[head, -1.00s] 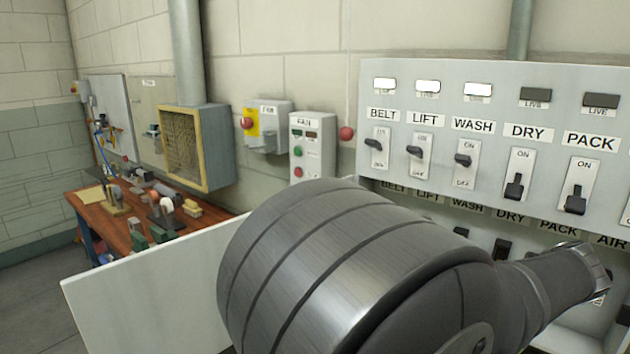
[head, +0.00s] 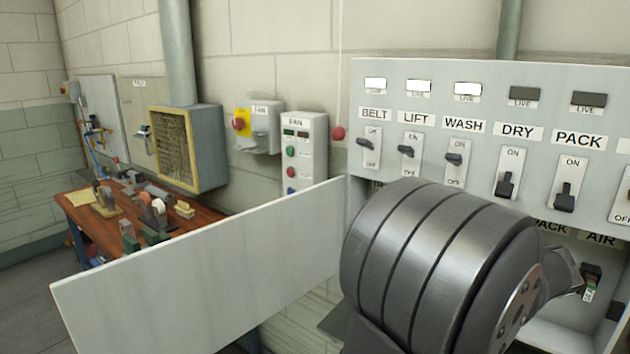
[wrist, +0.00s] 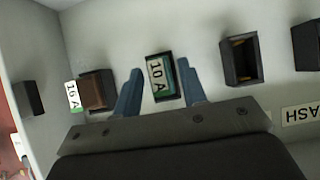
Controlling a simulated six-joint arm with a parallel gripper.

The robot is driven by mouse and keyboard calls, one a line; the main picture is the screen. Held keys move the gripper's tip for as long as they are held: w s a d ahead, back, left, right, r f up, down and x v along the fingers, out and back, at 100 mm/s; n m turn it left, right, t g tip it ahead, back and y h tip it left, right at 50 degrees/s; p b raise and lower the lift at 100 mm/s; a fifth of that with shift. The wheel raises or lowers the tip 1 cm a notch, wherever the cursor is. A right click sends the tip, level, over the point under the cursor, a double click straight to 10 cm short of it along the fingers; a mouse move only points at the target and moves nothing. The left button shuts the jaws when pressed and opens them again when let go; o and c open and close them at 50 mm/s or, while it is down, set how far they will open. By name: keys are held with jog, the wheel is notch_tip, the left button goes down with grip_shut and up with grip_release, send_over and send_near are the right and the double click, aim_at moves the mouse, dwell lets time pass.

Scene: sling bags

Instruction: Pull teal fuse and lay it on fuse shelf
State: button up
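The teal fuse (wrist: 157,82) sits in a dark holder on the panel's pale back wall in the wrist view. It has a white "10 A" label and teal edges. My gripper (wrist: 159,66) is open, with one blue finger on each side of this fuse and narrow gaps showing. Whether the fingers reach past its face in depth is unclear. In the head view my arm hides the gripper and the teal fuse. I cannot pick out the fuse shelf for certain; a grey ledge (head: 340,322) shows partly behind my arm.
A brown fuse with a green "16 A" label (wrist: 74,96) sits left of the fingers. An empty holder (wrist: 241,60) is to the right. The switch panel (head: 425,85) overhangs the recess. A white door-like panel (head: 190,285) stands out at left; a workbench (head: 195,218) is beyond.

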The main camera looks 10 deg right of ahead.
grip_shut()
jog(key=s+a, duration=0.4)
jog(key=shift+s+a, duration=0.15)
dwell(1.1)
dwell(0.4)
jog(key=shift+s+a, duration=1.4)
